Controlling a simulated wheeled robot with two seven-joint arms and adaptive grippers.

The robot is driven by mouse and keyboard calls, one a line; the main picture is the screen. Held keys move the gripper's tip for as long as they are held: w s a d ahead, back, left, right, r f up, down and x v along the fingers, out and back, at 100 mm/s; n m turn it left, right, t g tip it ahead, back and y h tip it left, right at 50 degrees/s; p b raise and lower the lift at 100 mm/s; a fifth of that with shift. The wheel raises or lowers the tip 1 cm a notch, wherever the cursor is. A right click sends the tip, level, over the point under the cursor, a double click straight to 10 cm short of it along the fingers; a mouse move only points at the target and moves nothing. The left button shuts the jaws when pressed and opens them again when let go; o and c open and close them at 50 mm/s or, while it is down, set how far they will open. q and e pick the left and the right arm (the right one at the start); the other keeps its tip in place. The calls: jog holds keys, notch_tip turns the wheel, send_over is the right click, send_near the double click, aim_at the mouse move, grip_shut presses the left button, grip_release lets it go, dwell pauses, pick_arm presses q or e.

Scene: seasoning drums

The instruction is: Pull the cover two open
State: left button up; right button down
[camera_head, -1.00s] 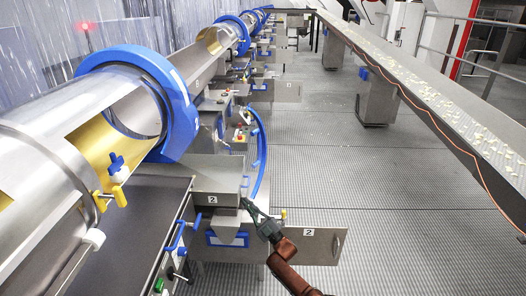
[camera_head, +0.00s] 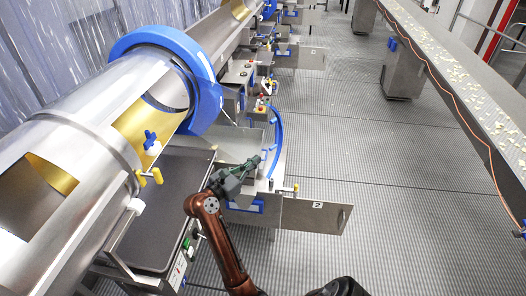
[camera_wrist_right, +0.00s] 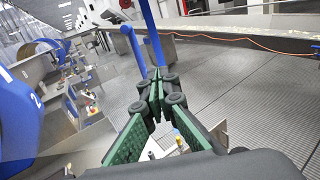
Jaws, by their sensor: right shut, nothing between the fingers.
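The flat metal panel marked 2 (camera_head: 318,214) stands out to the right of the drum station in the head view. It looks swung out from the machine, with a small handle slot near its right end. My right gripper (camera_head: 262,162) has green fingers and is above and left of this panel, over the steel box part beside the curved blue bar (camera_head: 278,140). In the wrist view my right gripper (camera_wrist_right: 158,85) is shut and empty, pointing toward blue bars (camera_wrist_right: 150,35). Whether it touches the box is unclear. My left gripper is out of view.
The large drum with a blue ring (camera_head: 207,75) fills the left. A yellow handle (camera_head: 150,178) and dark tray surface (camera_head: 165,205) lie below it. A long conveyor (camera_head: 450,95) runs along the right. The grated floor (camera_head: 400,200) between is clear.

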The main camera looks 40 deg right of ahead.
aim_at(281, 141)
jog(key=d+p, duration=0.1)
jog(key=d, duration=0.3)
jog(key=w+d+p, duration=0.1)
jog(key=d+p, duration=0.1)
jog(key=d, duration=0.2)
jog(key=d+p, duration=0.1)
jog(key=d, duration=0.3)
jog(key=shift+w+d+p, duration=0.2)
jog(key=shift+d+p, duration=0.2)
